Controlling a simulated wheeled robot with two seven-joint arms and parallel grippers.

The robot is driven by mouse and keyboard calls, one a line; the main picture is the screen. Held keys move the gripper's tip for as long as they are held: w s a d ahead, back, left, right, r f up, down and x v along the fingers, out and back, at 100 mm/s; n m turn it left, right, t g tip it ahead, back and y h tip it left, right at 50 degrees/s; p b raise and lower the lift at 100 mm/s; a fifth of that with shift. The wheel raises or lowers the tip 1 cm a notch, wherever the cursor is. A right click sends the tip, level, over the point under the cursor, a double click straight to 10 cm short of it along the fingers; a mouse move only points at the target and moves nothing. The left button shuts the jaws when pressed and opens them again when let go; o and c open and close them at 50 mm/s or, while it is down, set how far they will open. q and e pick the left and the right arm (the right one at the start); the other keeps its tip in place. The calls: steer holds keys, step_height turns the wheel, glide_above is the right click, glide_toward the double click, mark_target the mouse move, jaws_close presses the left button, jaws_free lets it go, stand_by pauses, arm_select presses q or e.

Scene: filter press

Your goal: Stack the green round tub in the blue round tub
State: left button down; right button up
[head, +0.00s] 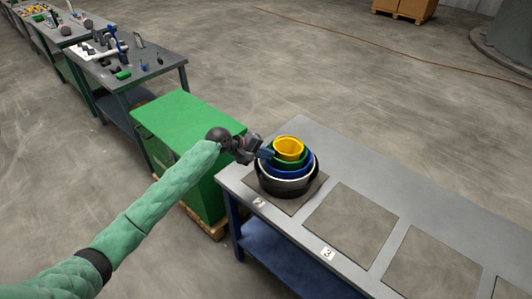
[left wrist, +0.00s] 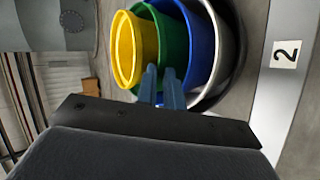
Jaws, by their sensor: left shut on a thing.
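The green round tub (head: 303,159) is nested in the stack at the table's near-left end, inside the blue round tub (head: 301,171). In the left wrist view, the green tub (left wrist: 176,40) lies between the yellow tub (left wrist: 125,50) and the blue tub (left wrist: 203,45). My left gripper (head: 268,154) reaches the stack from the left, and its fingers (left wrist: 160,72) are shut on the green tub's wall by the rim. Whether the green tub is fully seated is hidden. My right gripper is not in view.
The yellow tub (head: 289,147) sits in the green one. A white tub (head: 287,178) and a black tub (head: 288,190) lie around the blue one. The stack stands on a square pad by label 2 (head: 259,202). Pads to the right, such as one by label 3 (head: 350,222), are bare. A green cabinet (head: 185,125) stands left.

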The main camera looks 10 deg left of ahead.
arm_select(q)
steer(key=c, duration=1.5)
jaws_free()
steer(key=shift+a, duration=0.1)
